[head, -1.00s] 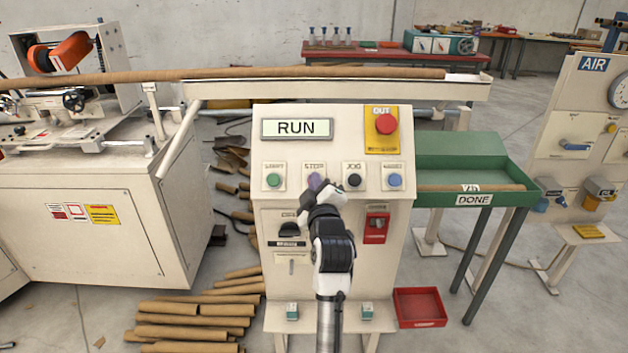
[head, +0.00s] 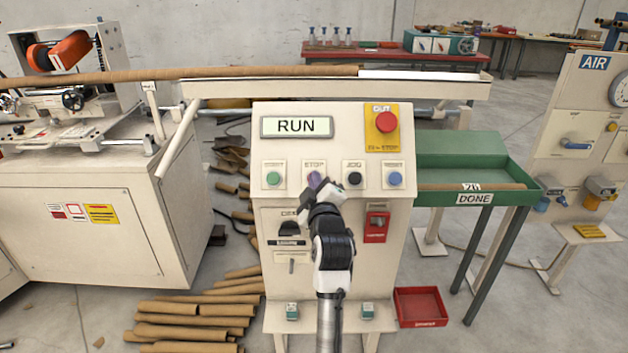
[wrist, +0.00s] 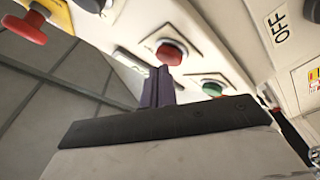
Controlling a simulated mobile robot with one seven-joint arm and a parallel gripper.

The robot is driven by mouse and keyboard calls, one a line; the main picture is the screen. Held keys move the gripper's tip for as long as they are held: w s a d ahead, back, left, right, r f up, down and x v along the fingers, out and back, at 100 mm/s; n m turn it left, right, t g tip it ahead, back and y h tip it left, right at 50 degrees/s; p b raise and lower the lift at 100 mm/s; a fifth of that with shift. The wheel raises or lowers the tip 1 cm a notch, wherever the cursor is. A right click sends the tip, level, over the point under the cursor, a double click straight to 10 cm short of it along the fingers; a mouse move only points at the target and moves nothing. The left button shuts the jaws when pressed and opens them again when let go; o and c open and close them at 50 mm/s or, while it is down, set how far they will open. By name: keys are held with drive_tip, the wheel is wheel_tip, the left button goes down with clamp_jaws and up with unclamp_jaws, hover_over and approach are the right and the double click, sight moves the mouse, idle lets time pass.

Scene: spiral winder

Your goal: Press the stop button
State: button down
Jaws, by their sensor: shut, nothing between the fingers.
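The control panel (head: 335,145) stands in the middle of the head view, its display (head: 296,126) reading RUN. The stop button, under the STOP label (head: 314,165), is hidden behind my gripper (head: 317,181) in the head view. In the wrist view the red stop button (wrist: 170,52) shows on its pale plate. My gripper's purple fingers (wrist: 160,74) are shut, empty, and point at that button. Their tips overlap its lower edge in the picture; I cannot tell whether they touch.
The green start button (head: 273,180), black jog button (head: 354,179) and blue button (head: 395,179) share the row. The red OUT mushroom button (head: 386,122) is above right. A brown tube (head: 240,74) lies along the trough (head: 440,88) behind the panel.

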drive_tip(key=shift+w+f+b, duration=0.2)
drive_tip(key=shift+w+b, duration=0.1)
idle(0.9)
drive_tip(key=shift+s, duration=0.1)
drive_tip(key=shift+s+r+p, duration=0.3)
drive_tip(key=shift+s+r, duration=0.15)
drive_tip(key=shift+s, duration=0.1)
drive_tip(key=shift+s+r+p, duration=1.1)
drive_tip(key=shift+s+r, duration=0.55)
drive_tip(key=shift+s, duration=0.3)
drive_tip(key=shift+a, duration=0.1)
